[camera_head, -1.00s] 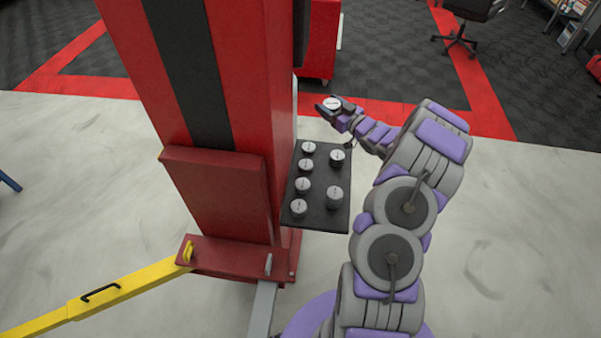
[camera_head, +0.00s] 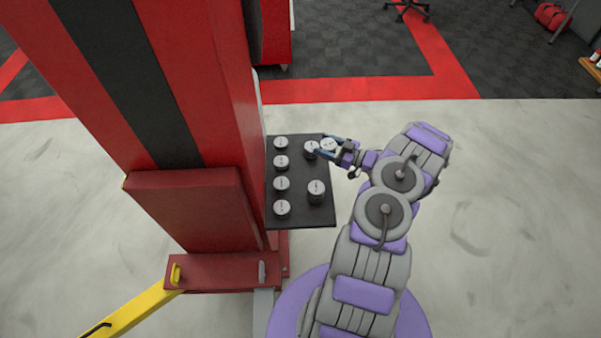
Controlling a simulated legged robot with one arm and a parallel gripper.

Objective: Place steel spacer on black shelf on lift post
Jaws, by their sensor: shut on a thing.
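The black shelf (camera_head: 298,213) juts out from the right side of the red lift post (camera_head: 215,95). Several round steel spacers stand on it: a column along its left side, with one at the front left (camera_head: 282,208), and a taller one at the right (camera_head: 316,191). Another spacer (camera_head: 311,148) stands near the back right. My gripper (camera_head: 328,147) is shut on a steel spacer (camera_head: 328,144) at the shelf's back right corner, right beside that one. I cannot tell whether the held spacer touches the shelf or its neighbour.
A yellow lift arm (camera_head: 130,310) reaches out from the post's base at the lower left. Bare shelf shows between the two columns and at the front right. The pale floor (camera_head: 510,220) to the right is clear.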

